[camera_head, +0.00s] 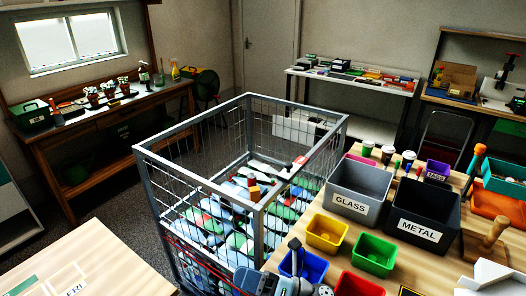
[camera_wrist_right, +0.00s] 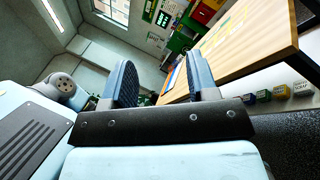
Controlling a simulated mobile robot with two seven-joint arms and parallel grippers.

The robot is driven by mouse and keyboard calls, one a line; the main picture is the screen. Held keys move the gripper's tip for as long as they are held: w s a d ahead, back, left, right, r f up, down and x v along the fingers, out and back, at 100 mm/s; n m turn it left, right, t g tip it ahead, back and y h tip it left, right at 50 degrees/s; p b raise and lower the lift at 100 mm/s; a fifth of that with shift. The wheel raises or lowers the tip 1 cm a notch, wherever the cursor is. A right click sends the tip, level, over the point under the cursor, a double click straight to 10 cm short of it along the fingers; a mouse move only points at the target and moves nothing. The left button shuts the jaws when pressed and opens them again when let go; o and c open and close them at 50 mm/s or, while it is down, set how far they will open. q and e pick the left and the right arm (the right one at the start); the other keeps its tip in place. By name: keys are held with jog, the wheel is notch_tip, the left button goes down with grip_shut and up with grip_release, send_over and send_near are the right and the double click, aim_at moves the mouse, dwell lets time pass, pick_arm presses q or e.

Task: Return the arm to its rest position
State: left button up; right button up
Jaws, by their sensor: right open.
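My right gripper (camera_head: 256,281) shows at the bottom middle of the head view, in front of the wire cage and left of the small bins. In the right wrist view, the two dark blue fingers of the gripper (camera_wrist_right: 162,80) stand well apart with nothing between them. Part of my right arm (camera_head: 293,284) shows beside it, cut off by the bottom edge. My left gripper is not in view.
A wire cage (camera_head: 188,127) full of mixed pieces stands in the middle. To its right, a table holds the GLASS bin (camera_head: 349,203), METAL bin (camera_head: 418,235) and yellow (camera_head: 325,243), green (camera_head: 374,262) and red (camera_head: 357,286) bins. Another tabletop (camera_head: 110,262) is at lower left.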

jog(key=s+d+f+m+t+h+p, duration=0.1)
jog(key=d+f+m+t+h, duration=0.5)
jog(key=m, duration=0.7)
jog(key=s+d+f+m+t+h+p, duration=0.1)
jog(key=d+f+m+t+h, duration=0.2)
jog(key=d+m+t+h, duration=0.7)
jog(key=s+d+f+m+g+h, duration=0.1)
jog(key=s+d+f+m+g, duration=0.6)
jog(key=m, duration=0.7)
jog(key=s+f+g, duration=0.2)
jog(key=s+f, duration=0.1)
jog(key=s, duration=0.1)
jog(key=shift+s+d+f+g+p, duration=0.2)
jog(key=shift+s+f+g+p, duration=0.05)
jog(key=shift+f+g+p, duration=0.15)
